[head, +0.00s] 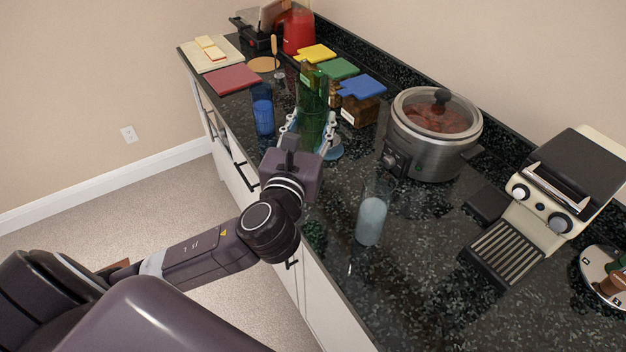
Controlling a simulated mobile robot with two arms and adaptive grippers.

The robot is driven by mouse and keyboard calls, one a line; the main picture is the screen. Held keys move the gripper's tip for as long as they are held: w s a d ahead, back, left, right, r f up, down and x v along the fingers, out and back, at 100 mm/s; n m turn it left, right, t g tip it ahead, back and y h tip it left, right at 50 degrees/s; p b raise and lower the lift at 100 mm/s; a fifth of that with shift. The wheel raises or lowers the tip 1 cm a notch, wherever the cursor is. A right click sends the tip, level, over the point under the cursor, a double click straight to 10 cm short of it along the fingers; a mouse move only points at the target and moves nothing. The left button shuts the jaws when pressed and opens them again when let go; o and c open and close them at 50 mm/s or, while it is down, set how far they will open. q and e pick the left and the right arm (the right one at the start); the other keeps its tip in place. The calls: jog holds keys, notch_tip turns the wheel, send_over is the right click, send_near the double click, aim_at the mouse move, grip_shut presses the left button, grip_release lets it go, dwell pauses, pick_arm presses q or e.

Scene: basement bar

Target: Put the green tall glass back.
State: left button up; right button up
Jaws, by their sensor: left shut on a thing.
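The green tall glass (313,118) is upright above the dark speckled counter (340,250), near its front edge. My left gripper (312,138) is shut on it, with one finger on each side. The gripper body and wrist hide part of the counter below. I cannot tell whether the glass's base touches the counter. A blue coaster-like disc (336,153) shows just right of the gripper. My right gripper is not in view.
A blue tall glass (262,110) stands close left of the gripper. A glass with pale liquid (371,218) stands nearer. A slow cooker (410,163) and coffee machine (545,210) are right.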

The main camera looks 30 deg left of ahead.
pick_arm(q)
notch_tip(320, 180, down, 15)
jog(key=shift+w+b, duration=0.1)
jog(key=shift+b, duration=0.9)
jog(key=shift+f, duration=0.15)
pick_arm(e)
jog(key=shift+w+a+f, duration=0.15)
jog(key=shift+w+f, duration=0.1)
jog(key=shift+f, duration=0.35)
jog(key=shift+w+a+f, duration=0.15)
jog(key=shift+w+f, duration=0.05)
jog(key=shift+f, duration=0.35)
pick_arm(q)
jog(key=shift+f, duration=0.15)
jog(key=o, duration=1.6)
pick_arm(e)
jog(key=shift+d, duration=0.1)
